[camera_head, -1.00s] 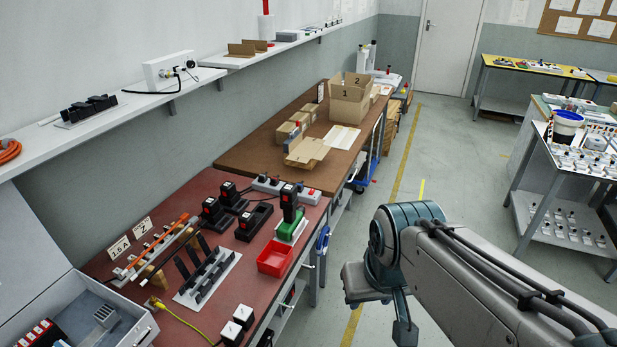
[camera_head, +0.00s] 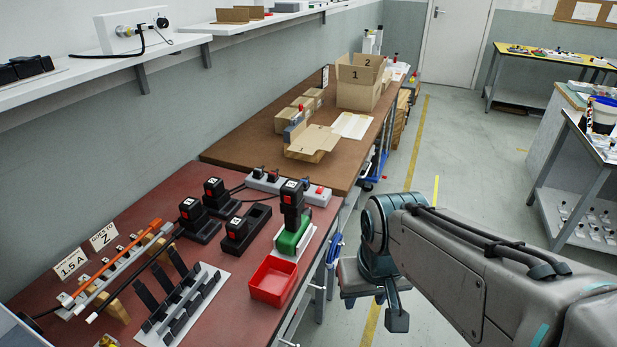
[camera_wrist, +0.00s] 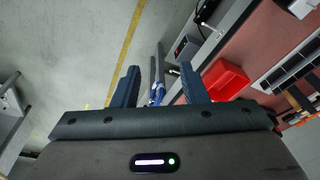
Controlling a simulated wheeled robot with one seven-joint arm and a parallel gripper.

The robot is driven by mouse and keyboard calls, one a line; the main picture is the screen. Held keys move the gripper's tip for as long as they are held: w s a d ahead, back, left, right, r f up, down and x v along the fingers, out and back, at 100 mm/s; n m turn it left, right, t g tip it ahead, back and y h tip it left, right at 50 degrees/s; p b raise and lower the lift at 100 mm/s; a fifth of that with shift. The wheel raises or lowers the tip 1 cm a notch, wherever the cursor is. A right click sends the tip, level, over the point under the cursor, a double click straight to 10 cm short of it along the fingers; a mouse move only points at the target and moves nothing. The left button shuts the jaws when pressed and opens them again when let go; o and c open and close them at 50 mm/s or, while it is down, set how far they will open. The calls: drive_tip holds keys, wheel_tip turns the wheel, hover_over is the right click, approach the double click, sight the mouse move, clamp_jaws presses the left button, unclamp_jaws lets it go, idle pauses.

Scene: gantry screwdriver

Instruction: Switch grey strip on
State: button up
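A light grey power strip (camera_head: 265,180) lies at the back of the red-brown bench, with several dark plugs in it and a red switch (camera_head: 319,190) at its right end. The switch's position is too small to tell. My gripper (camera_wrist: 158,88) is open in the wrist view, with nothing between its two fingers. It is over the floor beside the bench's right edge, apart from the strip. In the head view my wrist hides most of the gripper. The strip cannot be made out in the wrist view.
A red bin (camera_head: 273,282), also in the wrist view (camera_wrist: 226,80), stands near the bench edge. Behind it are a green-based black tool (camera_head: 292,210) and black chargers (camera_head: 203,228). Cardboard boxes (camera_head: 360,85) stand on the brown bench beyond. The aisle floor is clear.

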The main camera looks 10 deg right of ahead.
drive_tip(key=shift+s+r, duration=0.1)
drive_tip(key=shift+s, duration=0.05)
drive_tip(key=shift+c, duration=0.2)
